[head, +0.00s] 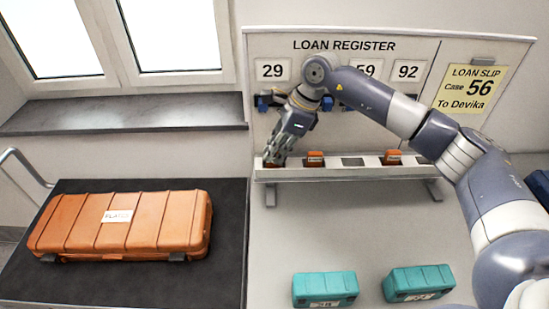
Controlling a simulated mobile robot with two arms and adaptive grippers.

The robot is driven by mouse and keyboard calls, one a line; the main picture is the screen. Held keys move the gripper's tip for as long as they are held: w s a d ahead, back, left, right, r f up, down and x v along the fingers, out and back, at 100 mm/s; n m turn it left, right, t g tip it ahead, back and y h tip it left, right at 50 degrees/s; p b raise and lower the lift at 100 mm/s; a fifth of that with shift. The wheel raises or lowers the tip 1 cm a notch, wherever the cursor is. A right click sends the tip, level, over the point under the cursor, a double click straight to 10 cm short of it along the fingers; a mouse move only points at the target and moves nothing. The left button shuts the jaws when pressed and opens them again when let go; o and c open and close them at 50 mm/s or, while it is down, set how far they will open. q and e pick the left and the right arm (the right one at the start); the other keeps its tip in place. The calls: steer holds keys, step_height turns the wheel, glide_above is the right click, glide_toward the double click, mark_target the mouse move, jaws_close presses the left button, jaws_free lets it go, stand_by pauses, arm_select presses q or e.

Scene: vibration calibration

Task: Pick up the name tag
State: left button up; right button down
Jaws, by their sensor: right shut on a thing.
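My right gripper (276,158) reaches down to the left end of a white slotted rail (353,173). It is shut on a small orange piece (270,165), mostly hidden by the fingers. Two similar orange pieces stand in the rail, one at the middle left (315,158) and one farther right (391,157). They are too small to read, and I cannot tell for certain which thing is the name tag. A dark slot lies empty between them. My left gripper is not in view.
A "LOAN REGISTER" board (410,48) with number cards and a yellow loan slip (470,88) stands behind the rail. An orange case (165,220) lies on a black mat (120,285) at left. Two teal cases (325,285) (420,278) lie in front. The counter between is clear.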

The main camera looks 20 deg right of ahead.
steer(key=shift+r, duration=0.1)
steer(key=shift+r+b, duration=0.4)
steer(key=shift+s+a+r+b, duration=0.1)
steer(key=shift+s+r+b, duration=0.1)
steer(key=shift+r+b, duration=0.35)
steer(key=shift+s+r+b, duration=0.15)
steer(key=shift+r+b, duration=0.15)
steer(key=shift+r, duration=0.35)
steer(key=s+a+r+b, duration=0.1)
steer(key=s+a+b, duration=0.1)
steer(key=s, duration=0.5)
steer(key=s+a+b, duration=0.2)
steer(key=s+b, duration=0.1)
steer(key=s, duration=0.4)
steer(key=shift+s+r, duration=0.35)
steer(key=shift+s, duration=0.05)
